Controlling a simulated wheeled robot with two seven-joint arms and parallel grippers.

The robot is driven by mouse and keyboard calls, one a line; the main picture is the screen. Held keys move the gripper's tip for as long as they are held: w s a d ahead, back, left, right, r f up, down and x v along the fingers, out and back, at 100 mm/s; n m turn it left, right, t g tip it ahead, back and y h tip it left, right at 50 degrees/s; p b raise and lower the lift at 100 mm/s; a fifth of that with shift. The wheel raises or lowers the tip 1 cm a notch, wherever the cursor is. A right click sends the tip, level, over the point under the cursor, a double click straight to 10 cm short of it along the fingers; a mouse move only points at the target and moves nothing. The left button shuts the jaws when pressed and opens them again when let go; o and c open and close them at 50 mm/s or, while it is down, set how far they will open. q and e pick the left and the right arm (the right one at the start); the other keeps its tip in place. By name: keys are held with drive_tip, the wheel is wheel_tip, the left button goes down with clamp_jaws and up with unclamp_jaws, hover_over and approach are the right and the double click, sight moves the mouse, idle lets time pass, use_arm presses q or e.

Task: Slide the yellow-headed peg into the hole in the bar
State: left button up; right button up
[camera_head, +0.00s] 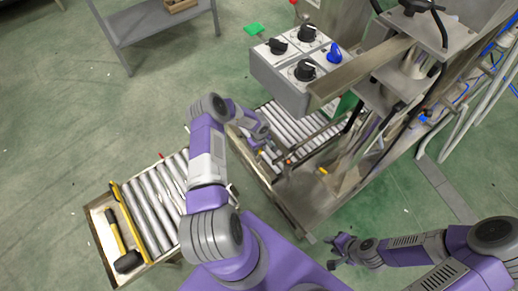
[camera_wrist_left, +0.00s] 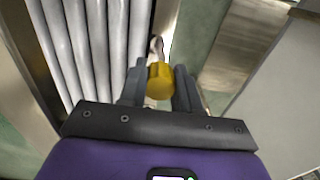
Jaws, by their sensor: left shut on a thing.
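The yellow-headed peg (camera_wrist_left: 159,80) is between the fingers of my left gripper (camera_wrist_left: 158,90) in the left wrist view. The gripper is shut on its yellow head, and a short silver part points away from the wrist. Beyond it runs a narrow metal edge beside the rollers. I cannot make out the hole in the bar, or whether the peg tip touches anything. In the head view my left gripper (camera_head: 268,149) is low over the roller conveyor's near side, small and partly hidden. My right gripper (camera_head: 334,252) is at the lower middle, away from the conveyor; its finger opening is unclear.
Rollers (camera_head: 298,124) lie under a control box (camera_head: 300,68) with black knobs and a blue knob. A metal machine frame stands to the right. A roller tray (camera_head: 158,200) with a hammer (camera_head: 124,250) is at lower left. Open green floor lies at upper left.

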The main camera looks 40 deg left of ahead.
use_arm(q)
drive_tip(key=shift+f, duration=0.4)
drive_tip(key=o, duration=1.1)
drive_tip(key=shift+r+p, duration=1.3)
drive_tip(key=shift+r, duration=2.5)
